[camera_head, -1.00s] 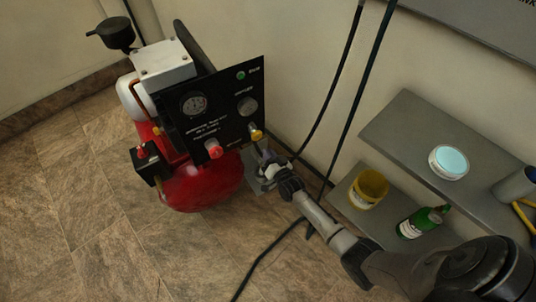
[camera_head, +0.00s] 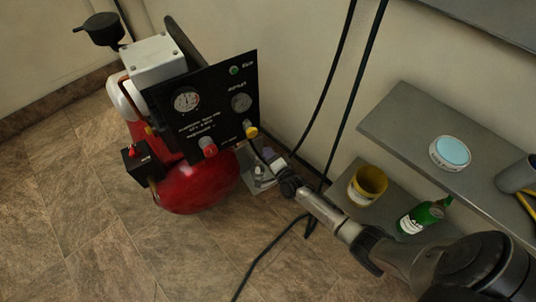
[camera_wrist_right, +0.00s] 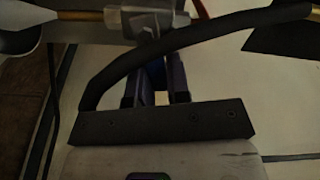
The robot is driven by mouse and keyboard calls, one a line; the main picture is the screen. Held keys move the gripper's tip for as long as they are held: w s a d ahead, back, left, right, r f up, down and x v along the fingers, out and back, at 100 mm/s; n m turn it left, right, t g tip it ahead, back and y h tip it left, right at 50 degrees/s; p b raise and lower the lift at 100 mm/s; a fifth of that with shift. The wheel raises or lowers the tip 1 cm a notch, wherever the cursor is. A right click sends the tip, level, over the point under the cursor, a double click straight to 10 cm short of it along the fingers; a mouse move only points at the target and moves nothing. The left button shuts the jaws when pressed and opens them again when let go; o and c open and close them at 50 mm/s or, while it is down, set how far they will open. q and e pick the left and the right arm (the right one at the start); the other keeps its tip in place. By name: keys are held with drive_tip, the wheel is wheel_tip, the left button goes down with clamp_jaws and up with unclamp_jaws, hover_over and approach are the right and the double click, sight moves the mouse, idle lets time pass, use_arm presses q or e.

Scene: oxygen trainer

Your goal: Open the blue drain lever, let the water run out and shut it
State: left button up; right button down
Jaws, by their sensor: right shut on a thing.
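The red compressor tank (camera_head: 195,188) stands on the tiled floor at left of centre in the head view, under a black gauge panel (camera_head: 205,110). My right gripper (camera_head: 266,163) is low beside the tank, just right of the panel's lower corner. It is shut on what looks like the blue drain lever (camera_head: 268,155), small and partly hidden by the gripper. In the right wrist view a blue piece (camera_wrist_right: 155,75) shows between the dark fingers of my right gripper (camera_wrist_right: 155,92). No running water can be made out. My left gripper is not in view.
The panel has a red knob (camera_head: 208,148) and a yellow one (camera_head: 251,132). Black hoses (camera_head: 338,95) hang along the wall. Floor at left is clear.

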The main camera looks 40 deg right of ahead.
drive_tip(key=shift+f+m+b, duration=0.35)
drive_tip(key=shift+m, duration=0.4)
drive_tip(key=shift+f+m+b, duration=0.3)
drive_tip(key=shift+m+b, duration=0.05)
drive_tip(key=shift+m, duration=0.4)
drive_tip(key=c, duration=1.1)
unclamp_jaws()
drive_tip(key=shift+s, duration=0.1)
drive_tip(key=shift+s+a+p, duration=0.4)
drive_tip(key=shift+s+p, duration=0.6)
drive_tip(key=shift+s, duration=1.25)
drive_tip(key=shift+s+a+p, duration=0.35)
drive_tip(key=shift+s+p, duration=0.7)
drive_tip(key=shift+s, duration=1.25)
drive_tip(key=shift+s+a+p, duration=0.4)
drive_tip(key=shift+s+p, duration=0.6)
drive_tip(key=shift+s, duration=1.25)
